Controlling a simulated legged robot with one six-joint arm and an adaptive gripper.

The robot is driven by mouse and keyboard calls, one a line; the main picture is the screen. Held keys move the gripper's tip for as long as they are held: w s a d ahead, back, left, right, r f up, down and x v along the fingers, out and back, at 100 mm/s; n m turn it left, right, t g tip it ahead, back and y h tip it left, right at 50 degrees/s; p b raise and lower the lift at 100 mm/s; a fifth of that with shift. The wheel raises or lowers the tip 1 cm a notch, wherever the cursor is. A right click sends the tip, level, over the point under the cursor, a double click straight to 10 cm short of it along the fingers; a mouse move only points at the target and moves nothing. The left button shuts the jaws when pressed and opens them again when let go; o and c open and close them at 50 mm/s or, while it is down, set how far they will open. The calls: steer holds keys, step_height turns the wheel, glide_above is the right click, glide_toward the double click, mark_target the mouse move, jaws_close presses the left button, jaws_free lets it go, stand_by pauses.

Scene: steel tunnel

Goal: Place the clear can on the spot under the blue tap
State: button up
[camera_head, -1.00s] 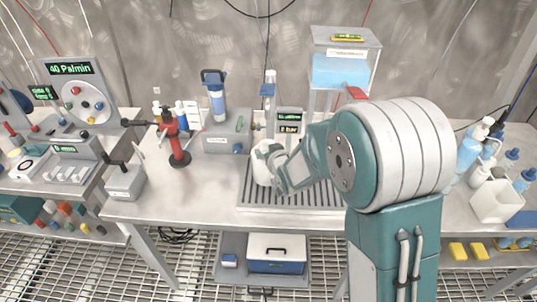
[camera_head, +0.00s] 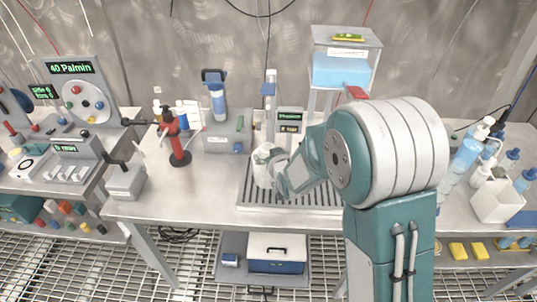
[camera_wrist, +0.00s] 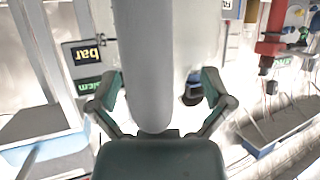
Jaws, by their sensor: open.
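My gripper (camera_head: 264,166) is over the tray, in front of the post, and largely hidden by my wrist in the head view. In the wrist view my gripper (camera_wrist: 160,98) has its fingers spread on both sides of a pale grey cylinder (camera_wrist: 146,55). I cannot tell whether this is the clear can or the tap's post. The clear can is not plainly visible in the head view, and the spot under the tap is hidden.
A small display (camera_head: 290,120) stands right of the tap post, and a raised water tank (camera_head: 341,70) behind it. A red stand (camera_head: 177,140) and a blue filter unit (camera_head: 216,95) are to the left. Bottles (camera_head: 468,145) crowd the right.

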steer(key=v, duration=1.1)
steer(key=shift+s+d, duration=0.25)
steer(key=shift+r, duration=0.25)
steer(key=s+d+r+m+g+h, duration=0.3)
steer(key=s+d+r+h, duration=0.1)
steer(key=s+d+r, duration=0.45)
steer(key=s+d+r+m+g, duration=0.1)
steer(key=s+d+g, duration=0.3)
steer(key=s, duration=1.1)
steer(key=shift+r+h, duration=0.3)
steer(key=shift+r, duration=0.35)
